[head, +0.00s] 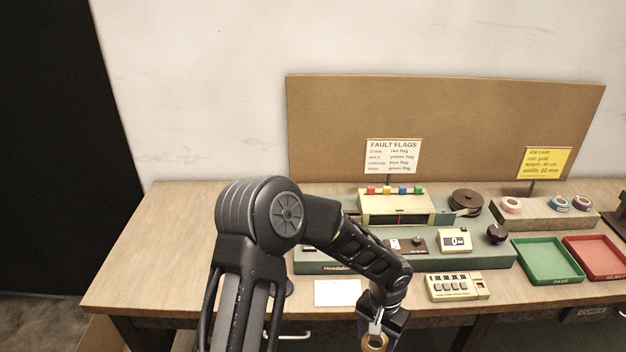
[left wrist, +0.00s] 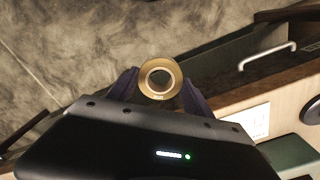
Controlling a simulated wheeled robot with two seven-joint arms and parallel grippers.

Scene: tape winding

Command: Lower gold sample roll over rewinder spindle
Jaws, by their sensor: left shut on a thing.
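The gold sample roll (left wrist: 145,80) is a gold ring with an open centre, held between the fingers of my left gripper (left wrist: 160,88) in the left wrist view. In the head view the roll (head: 374,343) shows at the bottom edge, below my left gripper (head: 372,328), in front of the table's front edge. The grey-green machine base (head: 455,262) stands on the table, with a dark reel (head: 467,200) at its back right. I cannot make out the rewinder spindle; my left arm covers the machine's left part. My right gripper is not in view.
A green tray (head: 548,278) and a red tray (head: 598,276) lie on the right. Several small rolls sit on a wooden block (head: 540,214) behind them. A keypad box (head: 458,298) and a white card (head: 338,293) lie near the front edge. The table's left end is clear.

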